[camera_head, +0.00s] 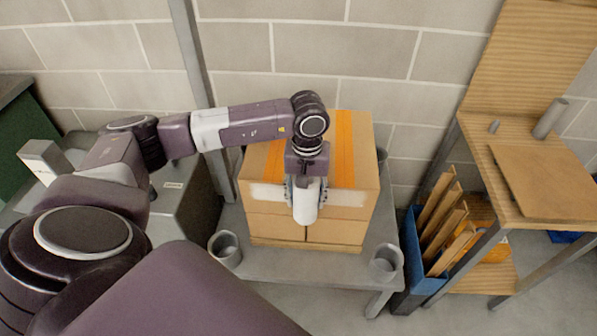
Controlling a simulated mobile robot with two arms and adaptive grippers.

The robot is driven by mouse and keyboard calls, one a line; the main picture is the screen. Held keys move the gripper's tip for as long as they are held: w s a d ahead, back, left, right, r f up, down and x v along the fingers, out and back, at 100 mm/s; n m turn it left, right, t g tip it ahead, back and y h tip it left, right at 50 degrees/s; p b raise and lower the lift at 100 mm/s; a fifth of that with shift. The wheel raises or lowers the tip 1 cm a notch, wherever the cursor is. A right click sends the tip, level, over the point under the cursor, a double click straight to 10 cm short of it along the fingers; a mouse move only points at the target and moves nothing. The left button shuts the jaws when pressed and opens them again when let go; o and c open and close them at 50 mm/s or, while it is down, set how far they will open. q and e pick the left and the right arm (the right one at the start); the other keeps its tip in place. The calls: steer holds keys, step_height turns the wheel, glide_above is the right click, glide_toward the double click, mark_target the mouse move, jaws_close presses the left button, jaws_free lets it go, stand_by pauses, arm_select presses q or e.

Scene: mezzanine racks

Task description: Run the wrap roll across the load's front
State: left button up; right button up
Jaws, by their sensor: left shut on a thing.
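The load (335,232) is a stack of brown cardboard boxes with orange bands on its top, standing on a grey table. I cannot tell whether the roll touches the boxes. The gripper hides part of the front and top edge. My right gripper is not in view.
The grey table (310,265) has a grey cup (225,249) at its front left and another (386,264) at its front right. A blue bin (427,287) with cardboard pieces and a wooden bench (540,180) stand to the right. A block wall is behind.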

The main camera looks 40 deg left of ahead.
arm_select(q)
steer(key=shift+w+d+b, duration=2.25)
steer(key=shift+w+d, duration=1.65)
steer(key=shift+d, duration=2.45)
steer(key=s+d, duration=0.3)
steer(key=s, duration=0.3)
steer(key=shift+d, duration=0.3)
